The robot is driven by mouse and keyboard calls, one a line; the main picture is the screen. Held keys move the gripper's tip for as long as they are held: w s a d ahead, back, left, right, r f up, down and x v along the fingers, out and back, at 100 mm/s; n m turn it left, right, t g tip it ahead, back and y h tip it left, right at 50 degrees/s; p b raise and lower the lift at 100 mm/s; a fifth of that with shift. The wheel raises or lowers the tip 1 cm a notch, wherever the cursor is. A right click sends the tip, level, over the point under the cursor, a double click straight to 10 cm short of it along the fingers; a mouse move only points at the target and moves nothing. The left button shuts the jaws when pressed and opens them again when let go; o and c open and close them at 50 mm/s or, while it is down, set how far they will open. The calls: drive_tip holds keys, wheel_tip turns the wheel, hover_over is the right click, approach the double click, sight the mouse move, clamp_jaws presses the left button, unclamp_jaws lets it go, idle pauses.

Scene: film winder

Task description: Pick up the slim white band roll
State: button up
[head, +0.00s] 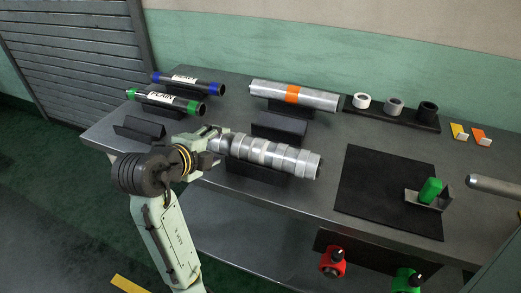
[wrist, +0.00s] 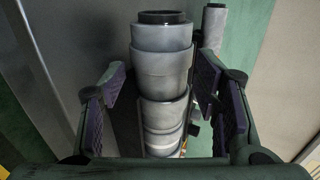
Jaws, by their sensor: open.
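A long silver-grey roll (head: 272,155) with paler bands and a stepped, segmented surface lies in a dark cradle at the front middle of the bench. It looks like the slim white band roll, though its bands read as pale grey. My gripper (head: 217,139) is at its left end. In the wrist view the roll (wrist: 163,70) runs lengthwise between the two open fingers of my gripper (wrist: 160,84). A gap shows on each side, so the fingers do not appear to touch it. The arm hides part of the roll's left end in the head view.
Behind lies a silver roll with an orange band (head: 292,95). Green-ended (head: 166,101) and blue-ended (head: 188,82) tubes lie at left. Small white, grey and black rings stand on a dark strip (head: 387,116). A black mat (head: 375,190) and a metal bar (head: 495,186) are at right.

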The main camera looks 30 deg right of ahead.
sight(220, 144)
drive_tip(key=p+x, duration=0.1)
drive_tip(key=x, duration=0.2)
drive_tip(key=shift+w+d+f, duration=0.1)
drive_tip(key=shift+w+d, duration=0.05)
drive_tip(key=shift+d, duration=0.25)
drive_tip(key=shift+w+d+f, duration=0.3)
drive_tip(key=shift+c, duration=0.5)
drive_tip(key=c, duration=1.2)
